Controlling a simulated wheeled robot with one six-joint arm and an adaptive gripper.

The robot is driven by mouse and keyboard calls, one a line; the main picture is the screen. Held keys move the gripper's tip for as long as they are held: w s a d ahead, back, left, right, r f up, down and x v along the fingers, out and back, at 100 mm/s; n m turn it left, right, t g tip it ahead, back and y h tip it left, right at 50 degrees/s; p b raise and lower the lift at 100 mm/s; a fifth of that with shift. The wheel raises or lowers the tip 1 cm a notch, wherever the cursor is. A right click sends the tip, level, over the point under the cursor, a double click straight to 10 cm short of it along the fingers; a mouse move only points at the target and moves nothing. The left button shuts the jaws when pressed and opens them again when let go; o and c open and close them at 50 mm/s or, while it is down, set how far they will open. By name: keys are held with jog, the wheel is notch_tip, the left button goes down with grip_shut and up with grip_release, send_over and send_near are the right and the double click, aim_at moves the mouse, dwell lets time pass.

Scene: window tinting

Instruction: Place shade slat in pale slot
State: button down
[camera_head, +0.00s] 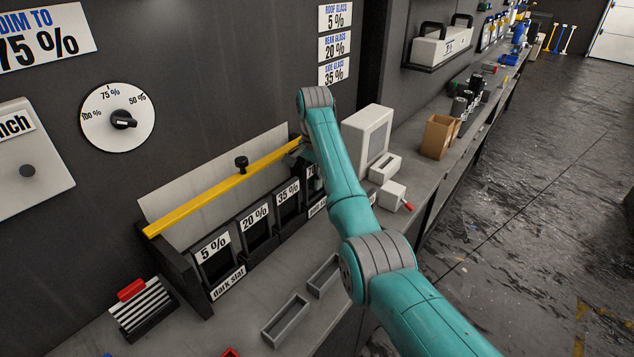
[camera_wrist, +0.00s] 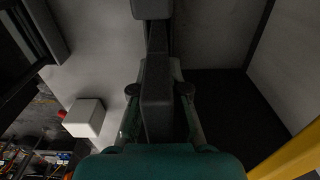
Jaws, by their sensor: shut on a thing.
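My gripper (camera_wrist: 158,92) is shut on a narrow dark grey piece, seemingly the shade slat (camera_wrist: 157,112), which stands between the two fingers in the wrist view. In the head view my gripper is mostly hidden behind my arm, at the right end of the slot rack (camera_head: 185,285). The rack has slots labelled 5 %, 20 % (camera_head: 254,217) and 35 %, plus a right-hand one whose label is mostly covered. A "dark slat" label (camera_head: 228,283) is under the left slot. A label at the right end is partly hidden, so I cannot tell the pale slot for certain.
A yellow bar (camera_head: 215,190) with a black knob runs above the rack; it also shows in the wrist view (camera_wrist: 296,155). A white box with a red button (camera_head: 391,196) stands right of my arm. Two grey trays (camera_head: 286,320) lie in front on the bench.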

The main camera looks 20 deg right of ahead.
jog(key=shift+f, duration=0.65)
jog(key=shift+f, duration=0.1)
jog(key=c, duration=1.2)
grip_release()
